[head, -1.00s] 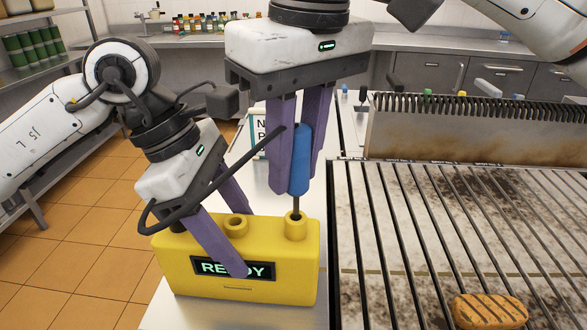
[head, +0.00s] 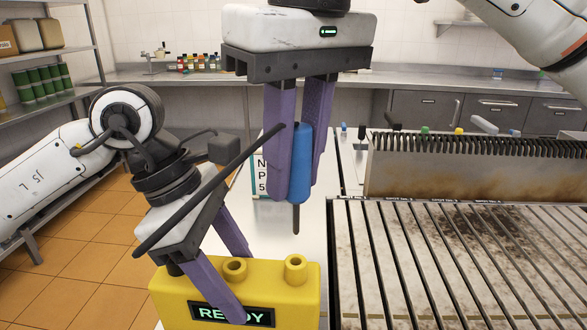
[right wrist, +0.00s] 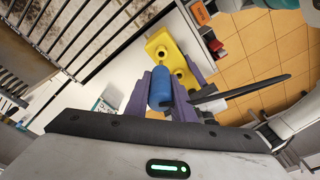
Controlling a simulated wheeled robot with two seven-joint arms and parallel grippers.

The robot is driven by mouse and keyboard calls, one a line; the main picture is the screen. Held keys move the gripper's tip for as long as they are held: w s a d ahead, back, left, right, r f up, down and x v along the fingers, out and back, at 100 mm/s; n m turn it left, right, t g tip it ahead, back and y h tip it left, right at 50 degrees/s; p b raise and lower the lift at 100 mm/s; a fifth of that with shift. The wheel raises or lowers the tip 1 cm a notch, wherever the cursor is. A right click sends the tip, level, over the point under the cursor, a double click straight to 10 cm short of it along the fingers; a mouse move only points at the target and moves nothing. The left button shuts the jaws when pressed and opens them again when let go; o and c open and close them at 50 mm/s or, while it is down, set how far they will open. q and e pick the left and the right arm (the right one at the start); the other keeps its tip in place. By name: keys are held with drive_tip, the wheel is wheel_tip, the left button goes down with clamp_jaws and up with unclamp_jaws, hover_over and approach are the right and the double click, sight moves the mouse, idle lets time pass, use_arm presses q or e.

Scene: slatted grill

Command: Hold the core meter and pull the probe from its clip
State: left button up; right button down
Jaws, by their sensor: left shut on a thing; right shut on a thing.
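The yellow core meter (head: 285,295) stands on the white counter, its dark screen reading READY. Two round sockets stick up from its top. My left gripper (head: 240,285) is shut on the meter, one finger across its front face. The probe (head: 299,165) has a blue handle and a dark metal tip pointing down. My right gripper (head: 297,190) is shut on the blue handle and holds it above the right socket (head: 296,268), the tip clear of it. The right wrist view shows the blue handle (right wrist: 161,88) between the fingers.
The slatted grill (head: 460,260) with its upright back guard (head: 470,170) stands close on the right. A white sign (head: 262,178) stands behind the probe, partly hidden. Shelves (head: 40,90) are at the far left, and a back counter (head: 220,75) holds bottles.

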use_arm(q)
drive_tip(key=o, duration=1.2)
drive_tip(key=shift+r, duration=0.15)
